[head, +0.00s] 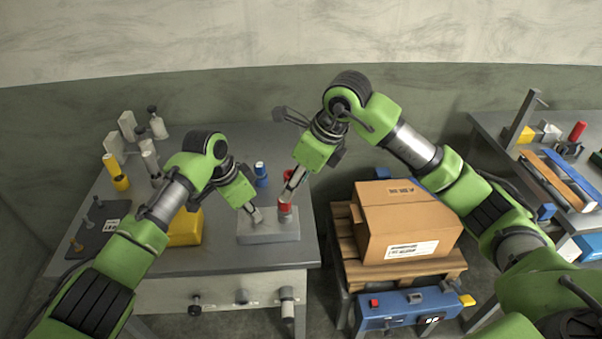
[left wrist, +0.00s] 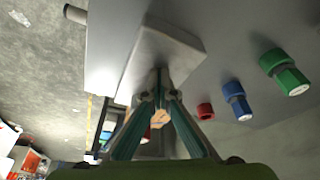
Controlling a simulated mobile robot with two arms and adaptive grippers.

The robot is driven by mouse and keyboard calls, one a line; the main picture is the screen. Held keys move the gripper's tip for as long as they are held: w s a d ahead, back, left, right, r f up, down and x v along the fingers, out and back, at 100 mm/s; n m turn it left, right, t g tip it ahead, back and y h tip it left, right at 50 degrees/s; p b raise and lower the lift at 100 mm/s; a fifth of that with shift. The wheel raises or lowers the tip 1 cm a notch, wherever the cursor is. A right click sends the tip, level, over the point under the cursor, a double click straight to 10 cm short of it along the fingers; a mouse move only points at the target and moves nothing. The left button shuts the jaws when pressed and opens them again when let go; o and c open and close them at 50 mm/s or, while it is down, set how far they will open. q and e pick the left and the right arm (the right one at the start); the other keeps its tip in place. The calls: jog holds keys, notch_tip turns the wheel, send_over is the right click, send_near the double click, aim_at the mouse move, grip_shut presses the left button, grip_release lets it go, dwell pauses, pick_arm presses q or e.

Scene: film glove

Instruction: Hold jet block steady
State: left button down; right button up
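The jet block, a pale grey slab (head: 268,238), lies near the front right edge of the left table. It also shows in the left wrist view (left wrist: 168,52). My left gripper (head: 256,214) is at its left part. In the left wrist view the fingers (left wrist: 158,95) converge at the block's near end and appear shut on it. A small tan piece shows between the fingers. A red fitting (head: 285,208) is at the block's right part. My right gripper (head: 287,197) is just above it; whether its fingers grip it is unclear.
A blue fitting (head: 261,173) stands behind the block. The left wrist view shows red (left wrist: 205,111), blue (left wrist: 238,103) and green fittings (left wrist: 285,75). A yellow container (head: 185,228) is left of the block. A cardboard box (head: 405,222) stands on a pallet right of the table.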

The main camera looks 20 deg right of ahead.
aim_at(285, 208)
jog(key=x, duration=0.8)
jog(key=shift+f, duration=0.1)
grip_shut()
